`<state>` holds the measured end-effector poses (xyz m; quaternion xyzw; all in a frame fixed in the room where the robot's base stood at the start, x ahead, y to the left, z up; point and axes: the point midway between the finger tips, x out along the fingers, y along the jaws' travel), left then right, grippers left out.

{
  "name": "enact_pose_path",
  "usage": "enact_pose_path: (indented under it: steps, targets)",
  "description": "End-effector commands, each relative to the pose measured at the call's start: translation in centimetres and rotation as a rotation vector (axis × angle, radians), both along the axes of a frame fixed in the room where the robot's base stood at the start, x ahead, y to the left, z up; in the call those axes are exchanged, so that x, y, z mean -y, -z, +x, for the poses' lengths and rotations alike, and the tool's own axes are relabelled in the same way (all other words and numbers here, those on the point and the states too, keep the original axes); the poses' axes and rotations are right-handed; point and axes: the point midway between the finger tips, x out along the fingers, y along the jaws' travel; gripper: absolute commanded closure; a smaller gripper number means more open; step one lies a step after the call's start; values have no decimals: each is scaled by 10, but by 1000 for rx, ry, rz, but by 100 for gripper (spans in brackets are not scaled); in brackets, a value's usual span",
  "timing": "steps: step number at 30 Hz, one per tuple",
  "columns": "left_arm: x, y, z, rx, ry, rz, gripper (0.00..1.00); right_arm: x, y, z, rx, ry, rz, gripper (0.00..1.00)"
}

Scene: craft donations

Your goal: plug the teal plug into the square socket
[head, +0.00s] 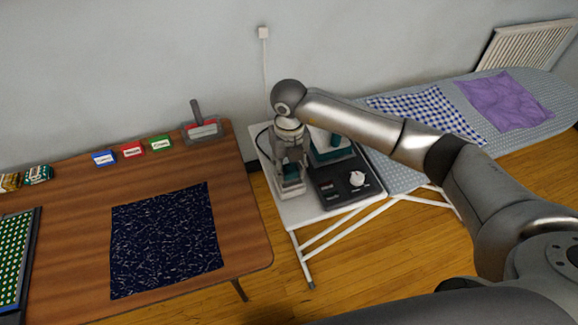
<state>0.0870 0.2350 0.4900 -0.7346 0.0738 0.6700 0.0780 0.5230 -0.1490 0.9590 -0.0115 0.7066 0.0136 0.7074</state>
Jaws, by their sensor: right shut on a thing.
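My right gripper (291,173) reaches down over the white stand's left part. Its fingers are shut on a small teal thing (291,171), which looks like the teal plug; the fingers hide much of it. Directly below is a pale grey block (293,192); I cannot tell whether the teal thing touches it. The square socket cannot be made out clearly and may be hidden by the gripper. A dark panel (345,196) with a white round piece (358,179) and small labels lies just right of the gripper. My left gripper is not in view.
A teal and white iron (330,150) stands behind the panel, close to my right arm. An ironing board (400,178) with checked and purple cloths extends right. A wooden table (80,190) with a dark cloth (165,240) is left, across a gap.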

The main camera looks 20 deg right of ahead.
Motion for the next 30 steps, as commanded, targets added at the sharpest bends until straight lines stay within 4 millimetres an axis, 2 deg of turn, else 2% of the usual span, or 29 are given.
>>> enact_pose_path:
  steps: [30]
  targets:
    - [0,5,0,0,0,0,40,0,2,0,1,0,0,86]
